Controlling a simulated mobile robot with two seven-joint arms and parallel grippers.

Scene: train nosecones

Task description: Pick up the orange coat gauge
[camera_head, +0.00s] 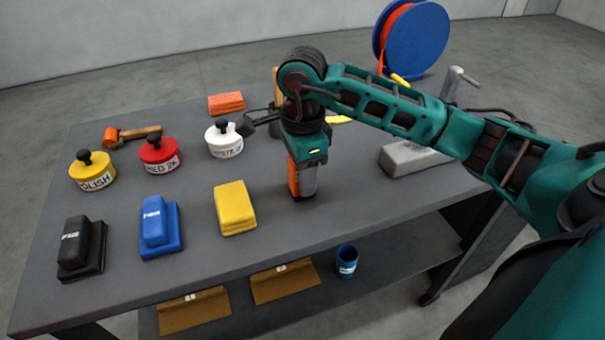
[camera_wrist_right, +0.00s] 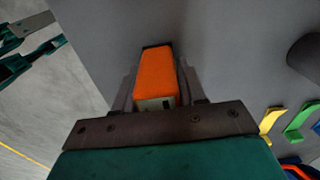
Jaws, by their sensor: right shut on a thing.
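The orange coat gauge (camera_head: 293,178) is upright at the table's middle right, under my right gripper (camera_head: 304,180). In the right wrist view the gauge (camera_wrist_right: 156,76) sits between the two fingers of my right gripper (camera_wrist_right: 158,92), which are shut on it. The gauge has an orange body with a dark end and a small pale panel. In the head view a grey finger covers its right side. I cannot tell whether its lower end touches the table. My left gripper is not in view.
On the grey table (camera_head: 110,215) stand a yellow block (camera_head: 235,208), a blue block (camera_head: 160,228), a black block (camera_head: 82,248) and several labelled tubs, such as the white one (camera_head: 223,140). The front right tabletop is clear.

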